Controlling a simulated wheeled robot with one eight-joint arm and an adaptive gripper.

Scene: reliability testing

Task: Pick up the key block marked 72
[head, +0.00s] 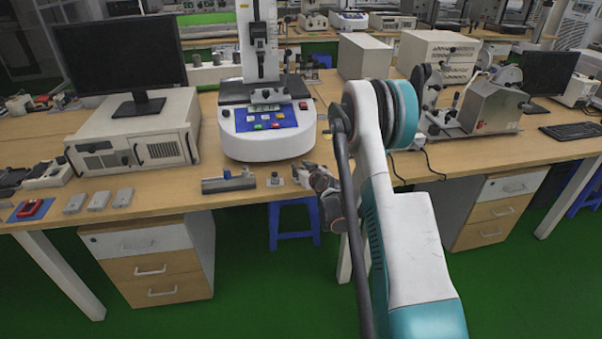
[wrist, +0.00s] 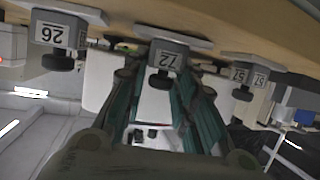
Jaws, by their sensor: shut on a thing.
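The key block marked 72 (wrist: 168,56) is grey with a dark knob and shows upside down in the wrist view, at the upper middle. My gripper (wrist: 157,78) is shut on it, with its teal fingers on either side of the knob. In the head view my gripper (head: 322,184) is at the front edge of the bench, right of the middle. The block in its jaws cannot be made out there, as the gripper and arm cover that spot.
In the wrist view a block marked 26 (wrist: 55,35) is to the left and one marked 57 (wrist: 250,75) to the right. In the head view a grey fixture (head: 228,183) and a small block (head: 275,180) stand left of my gripper, before a white tester (head: 266,140).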

